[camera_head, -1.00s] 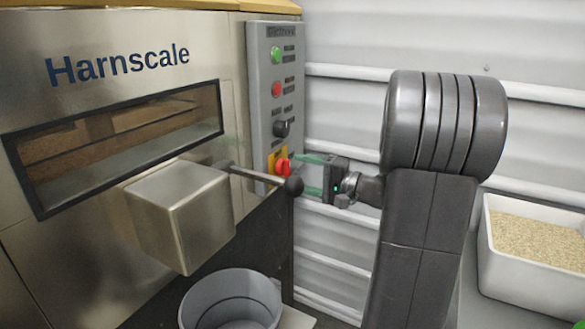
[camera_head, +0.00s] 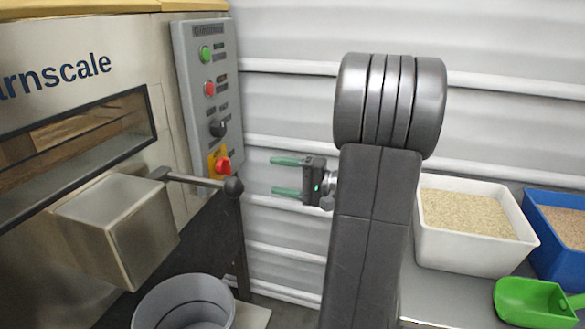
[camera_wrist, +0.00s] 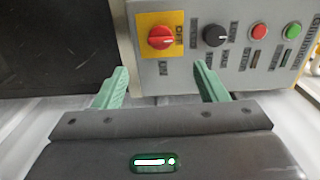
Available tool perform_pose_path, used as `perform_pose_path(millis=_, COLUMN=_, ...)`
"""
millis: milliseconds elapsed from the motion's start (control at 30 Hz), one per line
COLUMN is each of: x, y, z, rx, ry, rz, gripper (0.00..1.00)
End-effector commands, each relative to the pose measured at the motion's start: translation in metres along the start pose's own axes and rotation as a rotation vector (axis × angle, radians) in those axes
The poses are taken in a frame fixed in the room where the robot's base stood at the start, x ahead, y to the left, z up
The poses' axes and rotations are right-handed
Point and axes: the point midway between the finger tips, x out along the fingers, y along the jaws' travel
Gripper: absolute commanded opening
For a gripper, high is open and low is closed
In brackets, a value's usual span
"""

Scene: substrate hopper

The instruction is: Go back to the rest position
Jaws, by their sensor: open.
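My gripper (camera_head: 285,176) is open and empty, with two green fingers. It points left toward the hopper machine and is apart from the lever and the control panel. In the wrist view the open fingers (camera_wrist: 160,86) frame a clear gap below the panel (camera_wrist: 192,62). The red rotary switch (camera_wrist: 161,38) on its yellow plate is ahead of the fingers, with a black knob (camera_wrist: 216,35) to its right.
The machine's control panel (camera_head: 204,95) and ball-ended lever (camera_head: 205,181) are left of my gripper. A grey bucket (camera_head: 185,302) stands below the spout. A white bin (camera_head: 470,255) of grain, a blue bin (camera_head: 560,245) and a green scoop (camera_head: 533,303) are at right.

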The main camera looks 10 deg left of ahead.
Motion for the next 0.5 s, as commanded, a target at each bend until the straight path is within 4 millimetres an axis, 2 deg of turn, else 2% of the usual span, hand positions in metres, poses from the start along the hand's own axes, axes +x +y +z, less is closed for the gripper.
perform_pose_path(millis=167, x=0.016, y=0.001, z=0.001, rx=-0.002, ry=-0.004, rz=-0.001, gripper=0.66)
perform_pose_path(millis=500, x=0.077, y=0.002, z=0.001, rx=-0.003, ry=-0.005, rz=-0.001, gripper=0.66)
